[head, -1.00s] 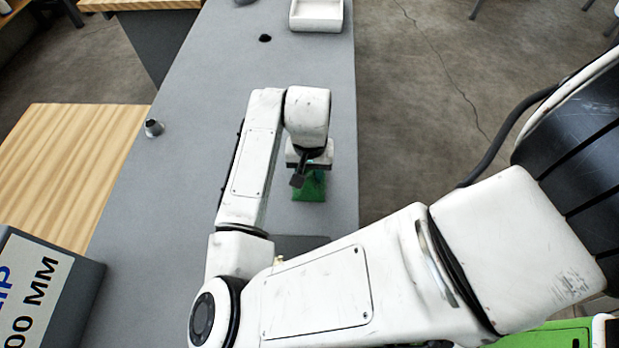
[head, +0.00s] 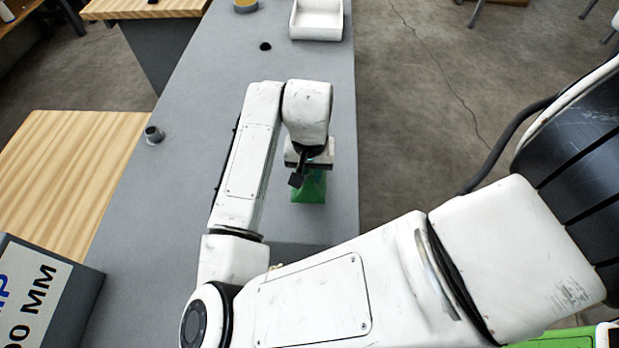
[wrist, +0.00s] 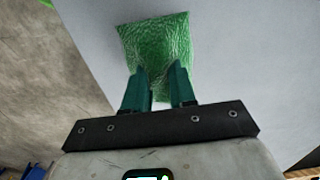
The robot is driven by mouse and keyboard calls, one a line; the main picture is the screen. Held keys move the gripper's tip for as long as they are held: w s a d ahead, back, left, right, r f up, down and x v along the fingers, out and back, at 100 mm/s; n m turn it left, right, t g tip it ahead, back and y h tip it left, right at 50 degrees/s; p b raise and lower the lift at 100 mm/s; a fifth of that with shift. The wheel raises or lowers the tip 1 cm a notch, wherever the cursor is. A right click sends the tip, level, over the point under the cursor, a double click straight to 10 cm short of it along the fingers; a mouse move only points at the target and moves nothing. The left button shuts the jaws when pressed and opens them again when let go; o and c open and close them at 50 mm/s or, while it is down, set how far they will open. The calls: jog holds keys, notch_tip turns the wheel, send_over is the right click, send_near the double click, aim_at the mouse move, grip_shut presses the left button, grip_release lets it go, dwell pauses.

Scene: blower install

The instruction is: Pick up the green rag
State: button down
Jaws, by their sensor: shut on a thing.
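The green rag (head: 309,189) shows below my gripper near the right edge of the grey table in the head view. My gripper (head: 305,172) points down over it, and the wrist covers part of the rag. In the wrist view the rag (wrist: 157,42) is bunched at the teal fingertips of my gripper (wrist: 158,75). The fingers are shut on the rag, with cloth spreading out beyond them. I cannot tell whether the rag's lower part touches the table.
The grey table (head: 195,130) is mostly clear. A small grey cylinder (head: 154,135) stands at its left edge. A white tray (head: 317,20) sits at the far end, beside a dark hole (head: 265,46). A box with lettering (head: 45,290) is at lower left.

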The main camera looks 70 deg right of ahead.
jog(key=s+r, duration=1)
jog(key=s, duration=0.4)
jog(key=shift+d, duration=0.3)
jog(key=c, duration=1.4)
grip_release()
jog(key=c, duration=0.5)
jog(key=shift+o, duration=0.2)
jog(key=shift+w+f, duration=0.1)
